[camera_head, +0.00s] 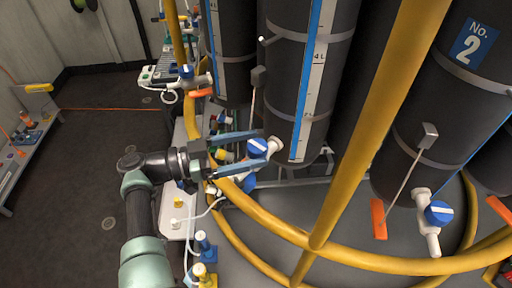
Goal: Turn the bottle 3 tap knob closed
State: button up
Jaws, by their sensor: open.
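A blue tap knob (257,147) with a white stripe sits on a white tap at the foot of a dark bottle (285,85) in the middle. That bottle's number is not visible. My gripper (264,148) reaches in from the left with its jaws open. One finger shows above the knob and one below it, with the knob between the fingertips. I cannot tell whether either finger touches it. The fingers and wrist hide part of the tap and what lies behind them.
Yellow rails (365,125) curve in front of the bottles, close under my gripper. A bottle marked No. 2 (465,75) has its own blue-knobbed tap (438,212) at right. A bench (25,135) with small items stands at far left. The dark floor (75,195) between is clear.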

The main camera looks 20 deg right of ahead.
jog(key=w+a+b, duration=0.1)
jog(key=a+b, duration=0.6)
jog(key=a, duration=0.4)
jog(key=shift+w, duration=0.1)
